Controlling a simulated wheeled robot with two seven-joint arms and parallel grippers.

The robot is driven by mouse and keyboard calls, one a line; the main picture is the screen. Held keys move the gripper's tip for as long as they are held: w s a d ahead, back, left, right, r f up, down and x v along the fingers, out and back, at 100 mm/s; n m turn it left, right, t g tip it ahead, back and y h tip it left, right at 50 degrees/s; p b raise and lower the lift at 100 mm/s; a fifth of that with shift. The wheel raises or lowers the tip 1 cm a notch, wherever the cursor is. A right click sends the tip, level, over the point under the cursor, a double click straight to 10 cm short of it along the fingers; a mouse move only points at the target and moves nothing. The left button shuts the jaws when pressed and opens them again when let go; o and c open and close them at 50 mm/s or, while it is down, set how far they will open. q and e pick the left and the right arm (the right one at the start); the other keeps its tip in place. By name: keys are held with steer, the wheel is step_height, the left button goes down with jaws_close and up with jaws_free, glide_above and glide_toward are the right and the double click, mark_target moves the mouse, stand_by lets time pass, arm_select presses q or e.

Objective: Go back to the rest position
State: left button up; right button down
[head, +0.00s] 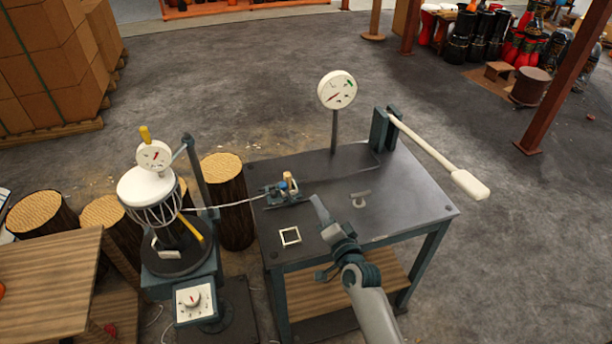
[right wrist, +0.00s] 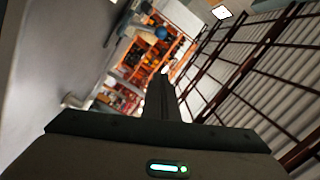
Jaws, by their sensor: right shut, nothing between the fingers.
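My right gripper (head: 317,203) is above the front part of the dark metal worktable (head: 415,192) in the head view, with its arm coming in from the bottom. Its fingers are together with nothing between them. In the right wrist view the shut fingers (right wrist: 162,82) point up against a tilted view of the hall and hold nothing. My left gripper is in neither view.
The table bears a dial gauge (head: 337,90) on a post, a long-handled lever (head: 440,158), a small clamp device (head: 287,190) and a square frame (head: 290,236). A goblet drum (head: 150,187) stands on a stand at left, near log stumps (head: 228,205). Open floor lies to the right.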

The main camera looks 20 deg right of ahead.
steer(key=s+a+f+n+g+y, duration=0.1)
steer(key=s+f+n+g, duration=0.25)
steer(key=s, duration=0.45)
steer(key=s+a+f+n+g, duration=0.25)
steer(key=s+f+n, duration=0.25)
steer(key=s, duration=0.3)
steer(key=s+d+f+n+g+h, duration=0.1)
steer(key=s+d+n+g+h, duration=0.2)
steer(key=s, duration=0.9)
steer(key=s+d+n+g, duration=0.25)
steer(key=s+g, duration=0.25)
steer(key=s, duration=0.7)
step_height(320, 180, down, 31)
steer(key=s+g+b, duration=0.1)
steer(key=b, duration=0.1)
steer(key=s+d+f+b, duration=0.1)
steer(key=s+d+f, duration=0.1)
steer(key=s+f, duration=0.7)
steer(key=s+d+f+g+b, duration=0.1)
steer(key=s+d+f, duration=0.1)
steer(key=s+f, duration=0.7)
steer(key=shift+f, duration=0.6)
